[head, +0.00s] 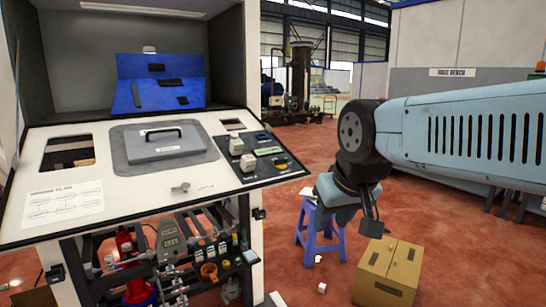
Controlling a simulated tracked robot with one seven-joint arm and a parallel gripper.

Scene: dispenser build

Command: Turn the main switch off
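A dispenser cabinet with a sloped white panel (110,190) stands at the left. A dark control plate (248,166) on the panel's right side carries pale square-topped knobs (237,146), a green label and a dark round control with a yellow edge (281,163). A small grey handle (180,188) sits at the panel's lower middle. I cannot tell which of these is the main switch, and no label is readable. My gripper (352,208) hangs below the wrist of my pale blue arm, right of the cabinet and apart from the panel. Its fingers are too unclear to judge.
A grey lid with a handle (165,146) covers the panel's middle. Pumps, a gauge box (169,241) and fittings fill the space below. A blue stool (308,228) and a cardboard box (388,275) stand on the red floor near my gripper.

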